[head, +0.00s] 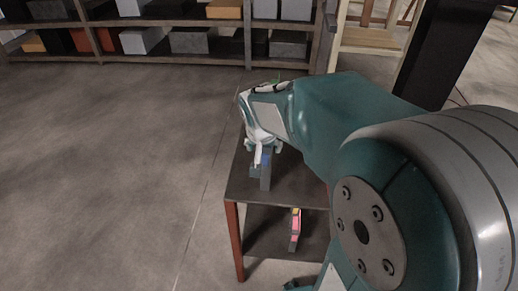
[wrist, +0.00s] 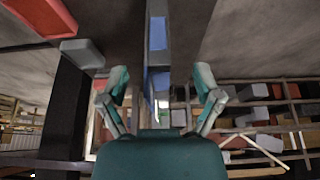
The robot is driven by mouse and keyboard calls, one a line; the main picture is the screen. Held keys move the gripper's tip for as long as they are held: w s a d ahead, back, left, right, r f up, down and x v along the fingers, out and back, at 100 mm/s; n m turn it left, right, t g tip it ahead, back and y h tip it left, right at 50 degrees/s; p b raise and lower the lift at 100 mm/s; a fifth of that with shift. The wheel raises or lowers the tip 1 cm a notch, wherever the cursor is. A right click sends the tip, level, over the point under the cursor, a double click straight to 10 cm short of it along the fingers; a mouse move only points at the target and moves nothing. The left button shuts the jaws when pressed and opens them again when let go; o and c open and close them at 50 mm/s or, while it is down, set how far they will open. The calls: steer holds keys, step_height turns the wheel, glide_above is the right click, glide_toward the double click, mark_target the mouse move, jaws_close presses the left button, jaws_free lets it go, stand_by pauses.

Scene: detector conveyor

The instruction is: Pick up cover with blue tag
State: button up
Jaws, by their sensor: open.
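The cover is a grey upright piece with a blue tag (head: 264,172). It stands near the left edge of the dark table top. In the wrist view the grey cover (wrist: 158,12) comes down from the top centre, with blue patches on its face. My gripper (head: 263,150) is at the cover's top in the head view. In the wrist view my gripper (wrist: 161,82) is open, with one finger on each side of the cover's line and visible gaps to both. Whether the fingers touch it cannot be told from the head view, where my arm hides part of the area.
The table (head: 234,190) has a lower shelf with a red and yellow piece (head: 295,229). My arm hides the table's right side. Storage shelves (head: 190,58) with boxes line the back. The floor (head: 110,160) to the left is clear.

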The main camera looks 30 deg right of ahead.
mark_target(265, 157)
steer(key=x, duration=0.4)
steer(key=shift+s+d+f, duration=0.1)
steer(key=shift+d, duration=0.15)
steer(key=x, duration=0.4)
steer(key=shift+a+f, duration=0.15)
steer(key=shift+f, duration=0.1)
jaws_close()
